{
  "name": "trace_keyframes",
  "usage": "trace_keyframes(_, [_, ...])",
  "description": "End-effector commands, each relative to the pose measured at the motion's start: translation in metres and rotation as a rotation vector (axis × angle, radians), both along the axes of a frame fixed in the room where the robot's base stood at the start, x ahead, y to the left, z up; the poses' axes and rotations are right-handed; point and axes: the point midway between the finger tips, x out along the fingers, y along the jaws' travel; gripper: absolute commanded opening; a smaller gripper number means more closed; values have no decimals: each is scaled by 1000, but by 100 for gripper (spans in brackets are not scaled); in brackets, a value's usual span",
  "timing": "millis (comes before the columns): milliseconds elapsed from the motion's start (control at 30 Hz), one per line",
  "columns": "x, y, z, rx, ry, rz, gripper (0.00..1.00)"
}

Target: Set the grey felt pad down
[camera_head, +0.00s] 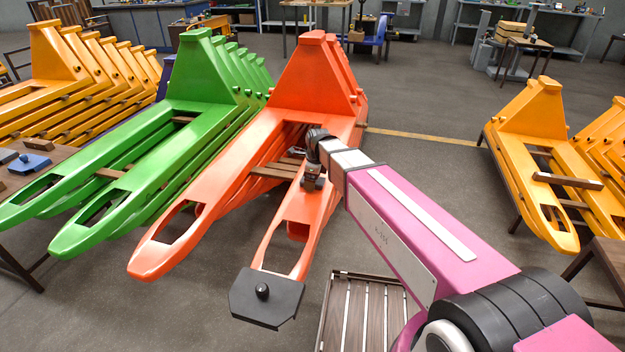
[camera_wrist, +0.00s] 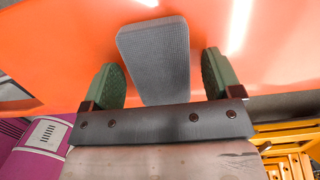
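The grey felt pad (camera_wrist: 153,52) shows in the wrist view as a ribbed, rounded slab against an orange surface. It lies between the two green-padded fingers of my gripper (camera_wrist: 160,62). Orange shows in a gap on either side of the pad, so the fingers are apart from it. Whether the pad rests flat on the orange surface is hard to tell. In the head view my gripper (camera_head: 312,182) is at the orange fork frame (camera_head: 215,185), near its right fork. I cannot make out the pad there.
A dark plate with a black knob (camera_head: 265,297) sits at the tip of the right orange fork. A slatted wooden pallet (camera_head: 365,315) is below my arm. Green fork frames (camera_head: 150,150) stand left, yellow ones (camera_head: 530,120) right. Grey floor is open behind.

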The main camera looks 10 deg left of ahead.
Motion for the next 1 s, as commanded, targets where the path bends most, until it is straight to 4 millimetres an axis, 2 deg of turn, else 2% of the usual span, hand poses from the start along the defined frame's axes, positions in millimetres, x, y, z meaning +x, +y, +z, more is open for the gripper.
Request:
trace_keyframes(233, [0,0,3,0,0,0,84])
trace_keyframes(367, [0,-1,14,1,-2,0,84])
trace_keyframes(800, [-1,-10,85,1,-2,0,84])
trace_keyframes(1000, [-1,-13,109,1,-2,0,84])
